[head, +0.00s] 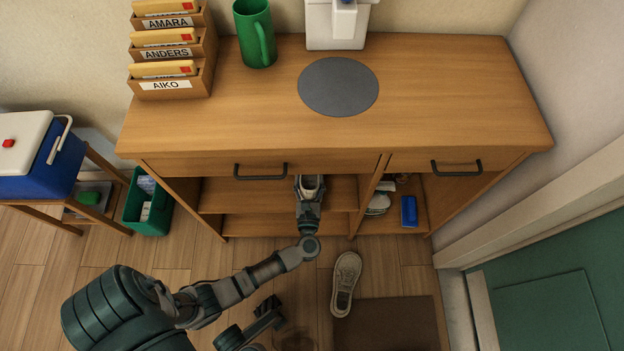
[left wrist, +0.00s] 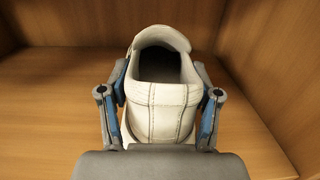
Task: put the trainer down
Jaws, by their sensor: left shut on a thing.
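A white trainer (left wrist: 160,100) is between the two fingers of my left gripper (left wrist: 160,108), heel toward the wrist camera. In the head view my left gripper (head: 309,187) reaches into the open left compartment of the wooden cabinet (head: 440,105), with part of the trainer (head: 310,182) showing. The trainer is over a wooden shelf (left wrist: 55,95); I cannot tell whether its sole touches it. Another white trainer (head: 346,282) lies on the floor beside the brown mat (head: 388,325). My right gripper (head: 266,310) is low in the head view, away from the cabinet.
On the cabinet top are a green mug (head: 254,35), letter trays (head: 172,88) and a grey disc (head: 338,86). A green bin (head: 147,207) stands at left. Shelf room shows beside the held trainer.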

